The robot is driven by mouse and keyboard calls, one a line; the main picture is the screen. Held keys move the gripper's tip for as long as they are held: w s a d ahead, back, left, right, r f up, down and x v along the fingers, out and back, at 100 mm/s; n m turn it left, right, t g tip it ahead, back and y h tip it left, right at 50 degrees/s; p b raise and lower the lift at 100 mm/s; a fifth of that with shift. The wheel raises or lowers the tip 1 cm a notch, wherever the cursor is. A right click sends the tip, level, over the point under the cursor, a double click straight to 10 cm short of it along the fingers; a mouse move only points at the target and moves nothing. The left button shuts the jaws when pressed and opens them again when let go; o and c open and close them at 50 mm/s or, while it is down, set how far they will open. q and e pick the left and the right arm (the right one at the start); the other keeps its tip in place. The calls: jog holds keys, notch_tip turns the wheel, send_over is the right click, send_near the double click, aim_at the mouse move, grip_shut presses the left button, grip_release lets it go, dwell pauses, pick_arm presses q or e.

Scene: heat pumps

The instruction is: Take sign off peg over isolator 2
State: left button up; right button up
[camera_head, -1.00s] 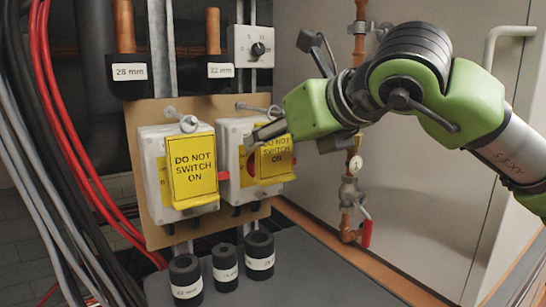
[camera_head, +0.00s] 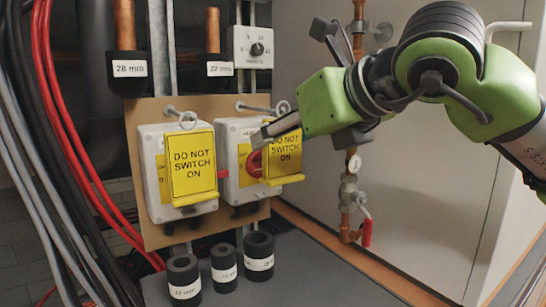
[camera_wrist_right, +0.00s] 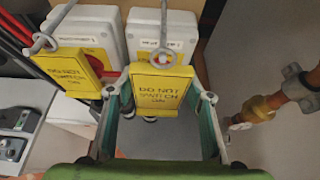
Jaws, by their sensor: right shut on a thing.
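The right-hand yellow "DO NOT SWITCH ON" sign (camera_head: 285,160) is in front of isolator 2 (camera_head: 229,160), the right grey-white box, partly covering its red switch. In the right wrist view the sign (camera_wrist_right: 162,92) sits between the two fingers. My right gripper (camera_head: 306,138) is shut on it, from the right side; the gripper also shows in the wrist view (camera_wrist_right: 160,95). The peg (camera_head: 258,107) sticks out above the isolator, with a wire ring at its outer end near the sign's top. Whether the ring still links sign and peg is unclear. My left gripper is not in view.
A second yellow sign (camera_head: 191,165) hangs in front of the left isolator (camera_head: 150,185), close by. Red and black cables (camera_head: 55,130) run down the left. A copper pipe with a gauge and red valve handle (camera_head: 366,233) stands right. Black pipe sleeves (camera_head: 223,268) are below.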

aim_at(286, 145)
jog(key=shift+s+d+b, duration=0.45)
jog(key=shift+s+b, duration=0.05)
jog(key=shift+s, duration=0.15)
jog(key=shift+s+d+b, duration=0.45)
jog(key=shift+s+b, duration=0.05)
jog(key=shift+s, duration=0.1)
jog(key=shift+s+d+r+b, duration=0.1)
jog(key=shift+s+d+b, duration=0.55)
jog(key=shift+s, duration=0.2)
